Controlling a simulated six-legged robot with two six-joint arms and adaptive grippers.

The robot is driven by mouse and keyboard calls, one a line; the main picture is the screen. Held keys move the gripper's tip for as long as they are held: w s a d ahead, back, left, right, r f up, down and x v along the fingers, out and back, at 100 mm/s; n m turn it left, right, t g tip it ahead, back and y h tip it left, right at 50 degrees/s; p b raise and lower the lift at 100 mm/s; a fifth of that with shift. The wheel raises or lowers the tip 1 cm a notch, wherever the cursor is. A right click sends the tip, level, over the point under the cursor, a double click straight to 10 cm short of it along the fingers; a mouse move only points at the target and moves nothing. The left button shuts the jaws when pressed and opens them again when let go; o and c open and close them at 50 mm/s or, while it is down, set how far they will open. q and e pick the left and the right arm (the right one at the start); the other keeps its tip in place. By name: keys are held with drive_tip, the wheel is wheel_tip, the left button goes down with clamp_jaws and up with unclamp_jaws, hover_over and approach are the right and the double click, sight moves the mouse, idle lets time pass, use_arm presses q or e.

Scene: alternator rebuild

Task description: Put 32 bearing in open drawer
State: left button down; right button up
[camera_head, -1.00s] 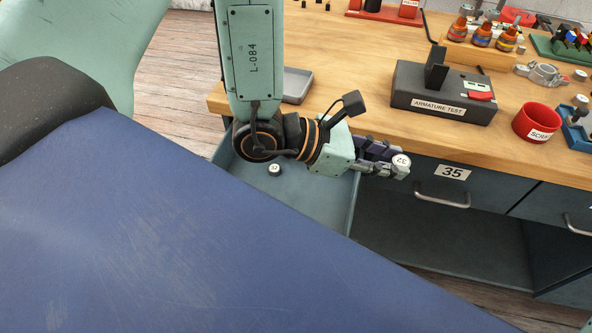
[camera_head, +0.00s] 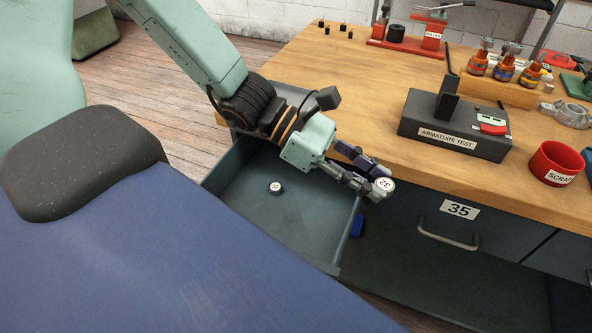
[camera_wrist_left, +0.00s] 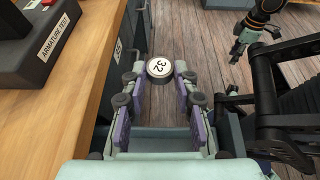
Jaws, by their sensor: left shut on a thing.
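The 32 bearing (camera_head: 385,184) is a small round piece with a white "32" label on its face. My left gripper (camera_head: 369,181) is shut on it, and the left wrist view shows the bearing (camera_wrist_left: 159,67) between the fingertips. The open drawer (camera_head: 312,237) is grey-blue and pulled out below the bench. In the head view the held bearing appears just right of the drawer's right wall, held above it. Another small labelled round piece (camera_head: 276,187) lies on the drawer floor; its number is unclear. My right gripper (camera_wrist_left: 238,52) shows small in the left wrist view; its fingers are unclear.
The wooden bench (camera_head: 330,75) carries the armature test box (camera_head: 455,130) and a red scrap cup (camera_head: 556,163). A closed drawer labelled 35 (camera_head: 440,228) is right of the open one. A small blue object (camera_head: 357,226) shows beside the open drawer. Most of the drawer floor is clear.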

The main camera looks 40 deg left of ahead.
use_arm(q)
drive_tip(key=a+f+b, duration=0.1)
drive_tip(key=a+f, duration=0.4)
drive_tip(key=a, duration=0.3)
drive_tip(key=b, duration=0.6)
hover_over(305, 226)
wheel_tip(305, 226, down, 9)
drive_tip(key=shift+s+d+f, duration=0.1)
drive_tip(key=shift+f, duration=0.1)
drive_tip(key=shift+a+f+b, duration=0.2)
drive_tip(key=shift+f+b, duration=0.25)
drive_tip(key=shift+f, duration=0.3)
drive_tip(key=shift+d+f+b, duration=0.2)
drive_tip(key=shift+f+b, duration=0.95)
drive_tip(key=shift+f, duration=0.05)
drive_tip(key=shift+a+f+b, duration=0.15)
drive_tip(key=shift+f+b, duration=0.15)
drive_tip(key=shift+f, duration=0.1)
drive_tip(key=shift+r, duration=0.1)
use_arm(e)
wheel_tip(305, 226, down, 11)
drive_tip(key=shift+a+r, duration=0.15)
drive_tip(key=shift+a, duration=0.3)
drive_tip(key=shift+s, duration=0.1)
